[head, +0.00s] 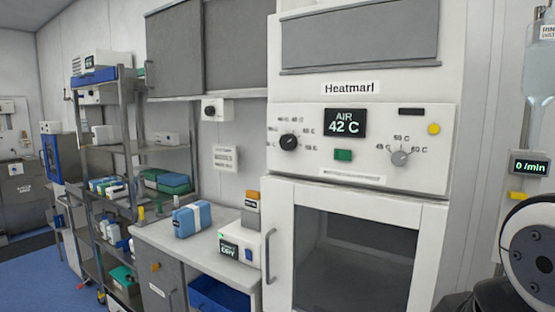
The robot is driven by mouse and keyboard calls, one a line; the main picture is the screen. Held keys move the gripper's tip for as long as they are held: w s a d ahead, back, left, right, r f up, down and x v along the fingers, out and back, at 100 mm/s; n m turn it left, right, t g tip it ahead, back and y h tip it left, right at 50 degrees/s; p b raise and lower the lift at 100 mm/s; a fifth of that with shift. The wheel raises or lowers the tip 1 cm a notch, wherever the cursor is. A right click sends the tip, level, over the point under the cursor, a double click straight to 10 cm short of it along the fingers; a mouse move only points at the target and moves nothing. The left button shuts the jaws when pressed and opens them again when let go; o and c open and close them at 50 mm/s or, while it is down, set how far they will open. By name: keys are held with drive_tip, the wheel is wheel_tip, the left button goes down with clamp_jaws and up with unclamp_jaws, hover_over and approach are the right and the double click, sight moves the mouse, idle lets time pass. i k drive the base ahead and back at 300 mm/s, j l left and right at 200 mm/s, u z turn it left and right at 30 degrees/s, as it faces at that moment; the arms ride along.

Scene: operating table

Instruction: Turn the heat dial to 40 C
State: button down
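A white warming cabinet labelled "Heatmarl" (349,88) stands right of centre, with a control panel (375,120) above its door. A dark display (345,122) reads "AIR 42 C". A black dial (289,142) is on the panel's left, ringed by small temperature labels, mostly too blurred to read. A grey dial (400,158) is on the right, with a few labels around it; one above seems to read 50 C. I cannot tell which is the heat dial or exactly where either pointer points. My gripper is out of view; a rounded part of my arm shows at lower right.
A green button (343,155) sits between the dials and a yellow one (433,129) at upper right. The glass door (352,260) is closed. A counter (190,243) with boxes and a shelf rack stand left. An infusion pump display (530,166) hangs at right.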

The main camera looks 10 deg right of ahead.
sight(288, 142)
drive_tip(key=i+u, duration=0.3)
drive_tip(key=i, duration=0.2)
drive_tip(key=i+l+u, duration=0.15)
drive_tip(key=i+u, duration=0.15)
drive_tip(key=i, duration=0.2)
